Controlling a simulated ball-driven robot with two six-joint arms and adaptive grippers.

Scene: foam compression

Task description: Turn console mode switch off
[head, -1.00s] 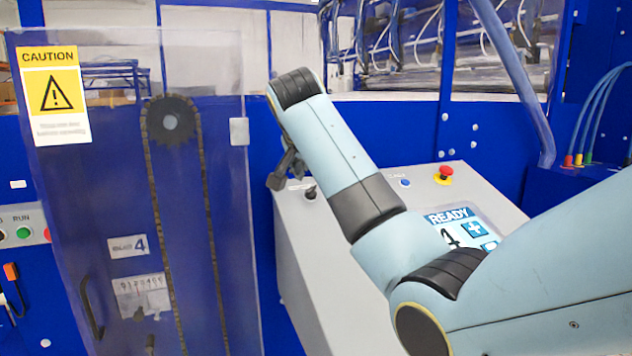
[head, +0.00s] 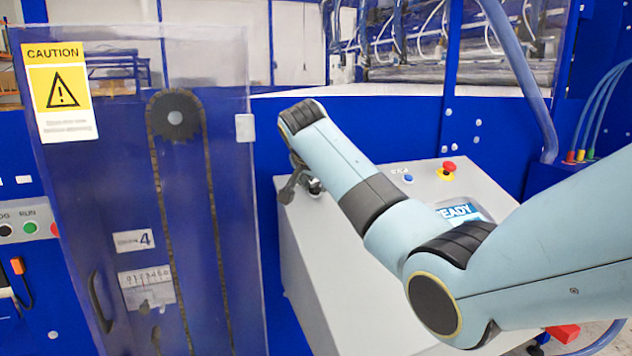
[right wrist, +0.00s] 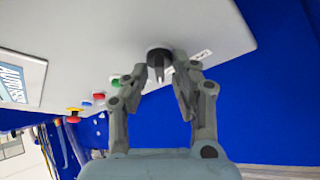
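The black mode switch knob (right wrist: 158,62) sits on the grey console's top in the right wrist view, with small labels beside it. My right gripper (right wrist: 157,82) is open, its two fingers on either side of the knob with gaps showing; I cannot tell whether either touches it. In the head view my right gripper (head: 295,185) is at the console's far left corner and largely hides the knob. The grey console (head: 310,270) stands in the middle. My left gripper is out of view.
The console also bears a blue button (head: 408,178), a red emergency stop on a yellow base (head: 447,169) and a screen (head: 460,211) partly hidden by my arm. A clear guard panel with a caution sign (head: 60,90) stands left of the console.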

